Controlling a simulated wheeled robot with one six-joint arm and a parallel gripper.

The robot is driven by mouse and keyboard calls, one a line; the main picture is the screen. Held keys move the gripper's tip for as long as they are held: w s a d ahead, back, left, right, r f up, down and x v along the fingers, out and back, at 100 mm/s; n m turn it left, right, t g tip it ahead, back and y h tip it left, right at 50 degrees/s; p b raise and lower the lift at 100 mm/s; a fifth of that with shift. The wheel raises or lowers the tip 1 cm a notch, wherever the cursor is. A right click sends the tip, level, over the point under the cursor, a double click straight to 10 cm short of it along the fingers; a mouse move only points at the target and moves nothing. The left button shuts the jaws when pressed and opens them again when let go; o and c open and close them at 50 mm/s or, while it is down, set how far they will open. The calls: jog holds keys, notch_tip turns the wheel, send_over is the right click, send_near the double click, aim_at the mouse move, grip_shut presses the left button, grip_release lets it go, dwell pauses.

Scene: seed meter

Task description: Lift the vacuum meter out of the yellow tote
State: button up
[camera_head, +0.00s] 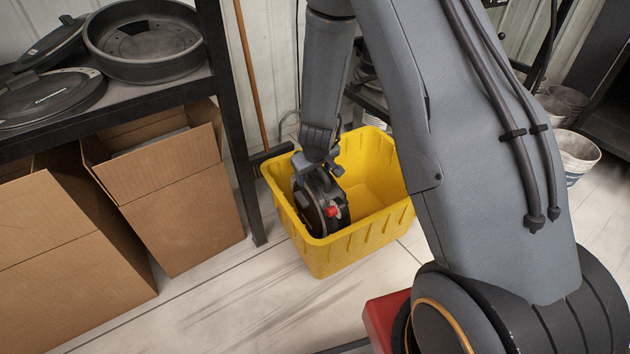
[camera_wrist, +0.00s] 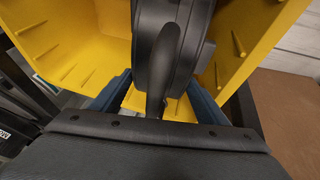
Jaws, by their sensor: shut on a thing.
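The yellow tote (camera_head: 345,246) stands on the floor in the middle of the head view. The vacuum meter (camera_head: 311,205), a black round housing with a red knob, is upright in the left part of the tote, its top near rim height. Whether it touches the tote's bottom is hidden by the front wall. My gripper (camera_head: 316,168) is above it and shut on it. In the wrist view my gripper (camera_wrist: 155,100) has its blue fingers either side of the meter's dark handle, with the meter (camera_wrist: 182,45) beyond and the tote's yellow walls (camera_wrist: 70,50) around it.
A black shelf (camera_head: 160,95) with round black parts (camera_head: 145,40) stands at the left, its post close to the tote. Open cardboard boxes (camera_head: 185,215) sit below it. A broom (camera_head: 250,75) leans behind the tote. White buckets (camera_head: 577,155) are at the right.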

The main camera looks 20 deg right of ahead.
notch_tip(320, 180, up, 15)
jog(key=p, duration=1.1)
jog(key=shift+f+p, duration=0.2)
jog(key=shift+p, duration=0.1)
jog(key=shift+c, duration=0.2)
notch_tip(320, 180, up, 18)
jog(key=p, duration=3.1)
jog(key=shift+f, duration=0.1)
